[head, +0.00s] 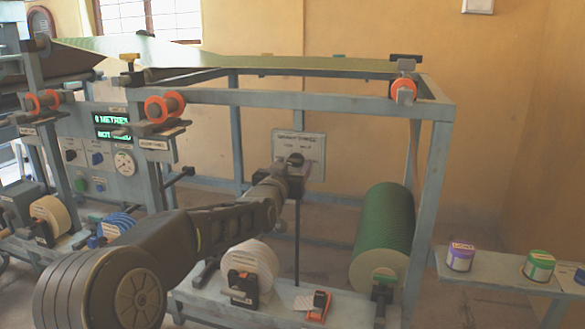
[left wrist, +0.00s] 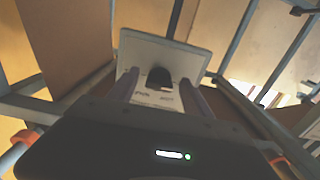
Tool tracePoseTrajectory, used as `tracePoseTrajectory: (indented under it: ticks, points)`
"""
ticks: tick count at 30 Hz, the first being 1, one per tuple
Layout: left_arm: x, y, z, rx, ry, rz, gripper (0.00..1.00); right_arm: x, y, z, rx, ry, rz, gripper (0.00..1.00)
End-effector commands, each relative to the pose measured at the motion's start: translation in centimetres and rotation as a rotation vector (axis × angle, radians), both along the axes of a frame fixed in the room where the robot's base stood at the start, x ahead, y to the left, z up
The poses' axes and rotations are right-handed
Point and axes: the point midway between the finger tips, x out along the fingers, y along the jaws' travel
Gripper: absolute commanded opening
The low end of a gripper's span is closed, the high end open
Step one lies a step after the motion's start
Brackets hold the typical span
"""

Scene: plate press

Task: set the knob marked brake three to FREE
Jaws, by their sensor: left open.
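The brake three plate (head: 312,146) is a small pale sign on a dark post, with its name along the top edge and smaller marks below that I cannot read surely. Its dark knob (left wrist: 160,78) stands out from the plate in the left wrist view. My left gripper (head: 290,170) is at the plate and partly covers it in the head view. In the left wrist view its two fingers are open, one on each side of the knob, with gaps showing. I cannot tell which mark the knob points to. My right gripper is not in view.
A grey-blue frame (head: 300,99) surrounds the plate, with orange-collared fittings (head: 404,90) on it. A green roll (head: 385,240) and a white roll (head: 250,263) stand below. A control panel with a lit display (head: 112,125) is at left. Purple (head: 460,257) and green tins (head: 539,266) sit at right.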

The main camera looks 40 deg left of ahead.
Motion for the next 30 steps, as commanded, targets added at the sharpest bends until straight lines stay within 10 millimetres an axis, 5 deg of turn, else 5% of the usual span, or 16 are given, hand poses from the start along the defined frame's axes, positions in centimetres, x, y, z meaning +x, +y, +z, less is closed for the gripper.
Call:
tracePoseTrajectory:
  ticks: [18, 30]
  points:
    - [-7.0, -2.4, 0.1, -0.002, -0.001, 0.001, 0.58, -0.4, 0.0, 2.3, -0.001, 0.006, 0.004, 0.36]
    - [-7.3, -2.6, 0.0, -0.001, 0.001, 0.000, 0.58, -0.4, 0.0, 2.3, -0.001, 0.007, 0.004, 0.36]
